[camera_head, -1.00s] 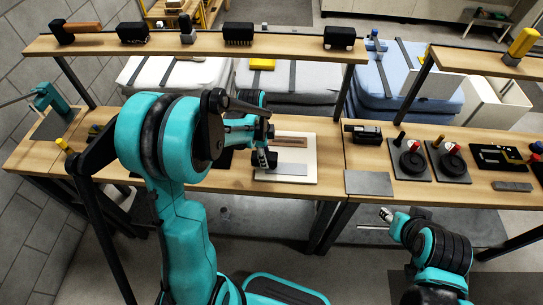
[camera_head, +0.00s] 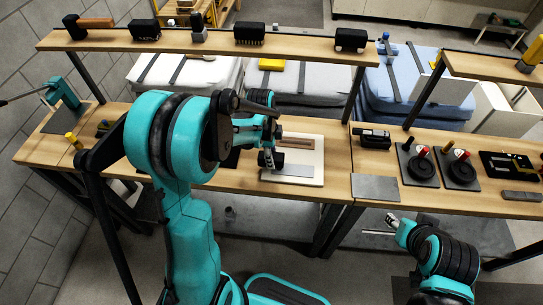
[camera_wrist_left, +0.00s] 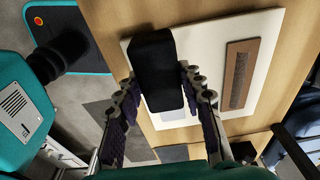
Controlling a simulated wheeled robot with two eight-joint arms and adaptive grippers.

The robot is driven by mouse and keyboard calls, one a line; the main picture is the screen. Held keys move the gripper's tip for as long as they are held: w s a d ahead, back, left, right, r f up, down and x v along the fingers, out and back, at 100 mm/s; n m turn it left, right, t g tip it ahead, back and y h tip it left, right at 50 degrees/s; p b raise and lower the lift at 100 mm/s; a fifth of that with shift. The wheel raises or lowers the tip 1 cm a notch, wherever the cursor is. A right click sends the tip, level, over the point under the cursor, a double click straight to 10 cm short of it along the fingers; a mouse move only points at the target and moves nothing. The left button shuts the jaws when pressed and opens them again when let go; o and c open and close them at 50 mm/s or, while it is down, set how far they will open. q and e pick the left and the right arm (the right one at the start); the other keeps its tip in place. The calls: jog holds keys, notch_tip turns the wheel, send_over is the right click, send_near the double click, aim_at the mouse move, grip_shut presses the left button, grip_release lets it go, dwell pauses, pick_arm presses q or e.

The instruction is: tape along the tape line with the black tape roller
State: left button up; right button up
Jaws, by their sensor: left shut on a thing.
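My left gripper (camera_wrist_left: 158,95) is shut on the black tape roller (camera_wrist_left: 155,68), a dark block between its fingers. In the head view the left gripper (camera_head: 270,150) is over the left part of a white board (camera_head: 312,181), partly hidden by my arm. The board bears a brown strip (camera_head: 298,142) towards the back and a grey plate (camera_head: 296,169) in front. In the wrist view the brown strip (camera_wrist_left: 232,90) has a darker band along it and lies apart from the roller. I cannot tell whether the roller touches the board. My right gripper (camera_head: 398,223) is off the table's front edge; its fingers are unclear.
A shelf (camera_head: 215,44) with several black tools runs above the table's back. Right of the board are a grey plate (camera_head: 376,187), a black device (camera_head: 374,138) and round black fixtures (camera_head: 420,167). A teal lever press (camera_head: 62,92) stands at the far left.

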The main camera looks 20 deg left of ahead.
pick_arm(q)
jog(key=shift+f, duration=0.15)
jog(key=shift+f+b, duration=0.6)
jog(key=shift+b, duration=0.05)
jog(key=shift+d, duration=0.1)
dwell(0.5)
jog(key=shift+w+d, duration=0.2)
jog(key=shift+d, duration=0.5)
jog(key=shift+w+d, duration=0.2)
jog(key=shift+d, duration=0.5)
jog(key=shift+w+d, duration=0.2)
jog(key=shift+d, duration=0.5)
jog(key=shift+w+d+b, duration=0.15)
jog(key=shift+w+d, duration=0.05)
jog(key=shift+d, duration=0.5)
jog(key=shift+w+d+b, duration=0.1)
jog(key=shift+w+d, duration=0.1)
jog(key=shift+d, duration=0.55)
jog(key=shift+w+d+b, duration=0.15)
jog(key=shift+w+d, duration=0.05)
jog(key=shift+d, duration=0.5)
